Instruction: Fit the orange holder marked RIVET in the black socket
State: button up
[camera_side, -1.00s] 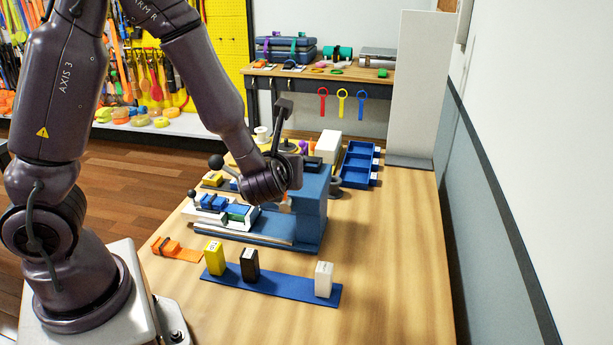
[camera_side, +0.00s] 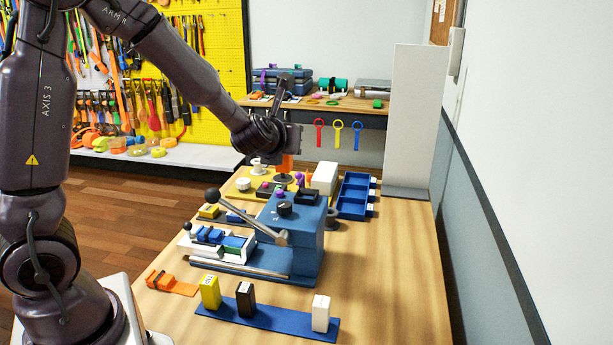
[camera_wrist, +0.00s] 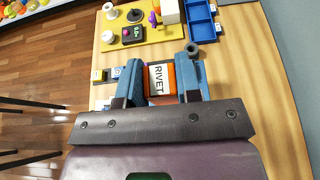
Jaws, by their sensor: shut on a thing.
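My gripper (camera_side: 287,148) is shut on the orange holder (camera_side: 284,164), held in the air above the far part of the bench. In the wrist view the holder (camera_wrist: 160,79) sits between the two blue-grey fingers of my gripper (camera_wrist: 158,84), its white label reading RIVET. A dark block (camera_side: 307,195) shows near the top of the blue machine (camera_side: 308,240); I cannot tell whether it is the black socket.
The blue machine has a lever with a black ball. Blue trays (camera_side: 355,195) and a white block (camera_side: 325,177) stand behind it. A blue strip (camera_side: 275,317) at the front bears yellow, black and white blocks. An orange piece (camera_side: 172,284) lies left. The bench's right side is clear.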

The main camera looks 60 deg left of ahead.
jog(key=shift+w+a+f, duration=0.45)
jog(key=shift+w+f, duration=0.7)
jog(key=shift+f, duration=0.55)
jog(key=shift+w+a+f, duration=0.4)
jog(key=shift+w+f, duration=0.8)
jog(key=shift+f, duration=0.45)
jog(key=shift+w+a+f, duration=0.45)
jog(key=shift+w+f, duration=0.7)
jog(key=shift+f, duration=0.55)
jog(key=o, duration=1)
jog(key=shift+f, duration=0.1)
